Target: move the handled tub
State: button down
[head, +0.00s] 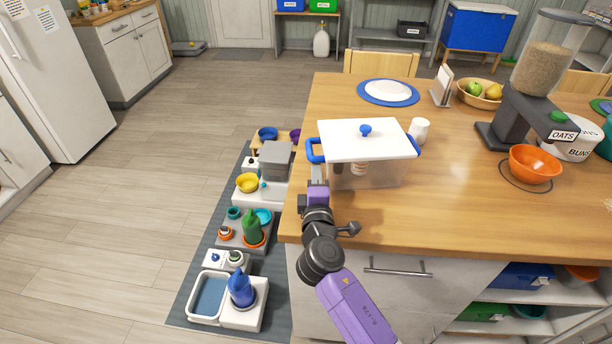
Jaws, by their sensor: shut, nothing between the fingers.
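The handled tub (375,175) stands on the wooden counter near its left end. It is a clear box with a white lid, a blue lid knob and blue side handles. A small item with a reddish mark shows through its wall. My gripper (317,174) is at the tub's left side, just below the left blue handle (314,150) in the picture. It is shut with nothing held. The fingertips are small here, and I cannot tell whether they touch the handle or tub.
A white cup (419,131) stands close to the tub's right. Behind is a white plate on a blue mat (362,95). An orange bowl (534,164) and oats dispenser (497,133) stand farther right. The counter (440,215) is clear in front.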

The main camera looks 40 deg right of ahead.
aim_at(329, 178)
jog(key=shift+s+d, duration=0.2)
jog(key=shift+d, duration=0.1)
jog(key=shift+d, duration=0.1)
jog(key=shift+s+d, duration=0.7)
jog(key=shift+d, duration=0.3)
jog(key=shift+w+a, duration=0.1)
